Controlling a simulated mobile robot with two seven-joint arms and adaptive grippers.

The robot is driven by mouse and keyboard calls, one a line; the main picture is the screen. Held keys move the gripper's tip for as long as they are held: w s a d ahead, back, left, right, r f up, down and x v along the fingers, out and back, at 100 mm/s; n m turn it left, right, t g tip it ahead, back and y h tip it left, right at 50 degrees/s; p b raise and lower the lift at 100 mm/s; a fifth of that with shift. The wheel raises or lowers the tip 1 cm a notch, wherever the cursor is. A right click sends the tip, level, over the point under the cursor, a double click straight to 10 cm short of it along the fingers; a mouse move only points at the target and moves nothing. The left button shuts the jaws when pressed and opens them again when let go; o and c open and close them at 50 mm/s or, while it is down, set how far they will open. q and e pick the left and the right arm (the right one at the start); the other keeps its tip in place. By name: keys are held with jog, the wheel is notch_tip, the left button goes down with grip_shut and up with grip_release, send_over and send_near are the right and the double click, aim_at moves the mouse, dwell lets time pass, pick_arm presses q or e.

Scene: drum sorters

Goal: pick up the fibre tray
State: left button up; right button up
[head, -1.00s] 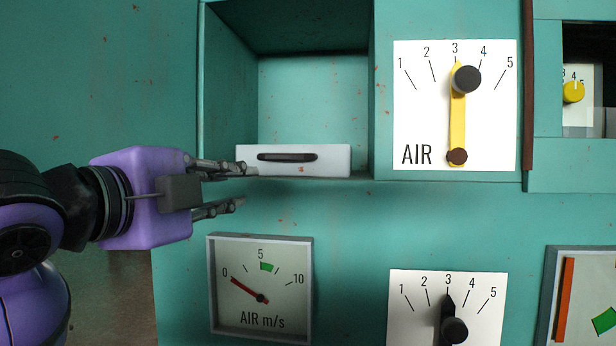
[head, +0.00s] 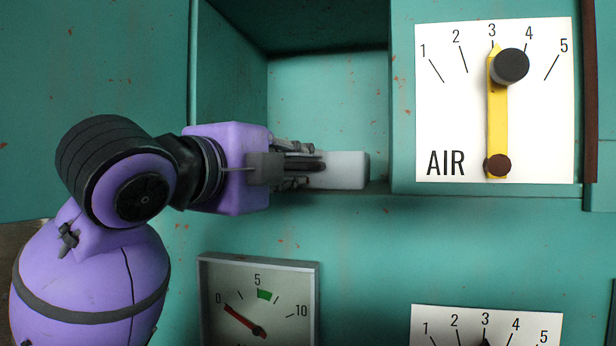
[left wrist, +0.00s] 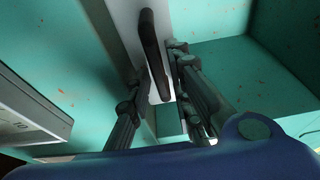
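The fibre tray (head: 346,170) is a white box with a dark bar handle on its front, sitting on the floor of a green recess. My left gripper (head: 305,165) is in front of the tray and hides its left part and much of the handle. In the left wrist view, the tray's pale front (left wrist: 122,25) and its black handle (left wrist: 152,48) show. The fingers of my left gripper (left wrist: 155,66) stand apart on either side of the handle, with gaps visible. My right gripper is not in view.
An AIR scale with a yellow lever (head: 497,120) and black knob is right of the recess. A dial gauge (head: 259,308) and another scale (head: 485,325) are below. The recess (head: 330,90) is empty above the tray; its side walls and floor edge are close.

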pick_arm(q)
jog(key=shift+w+d, duration=0.25)
jog(key=shift+w, duration=0.1)
jog(key=shift+a, duration=0.1)
jog(key=shift+c, duration=0.4)
grip_shut()
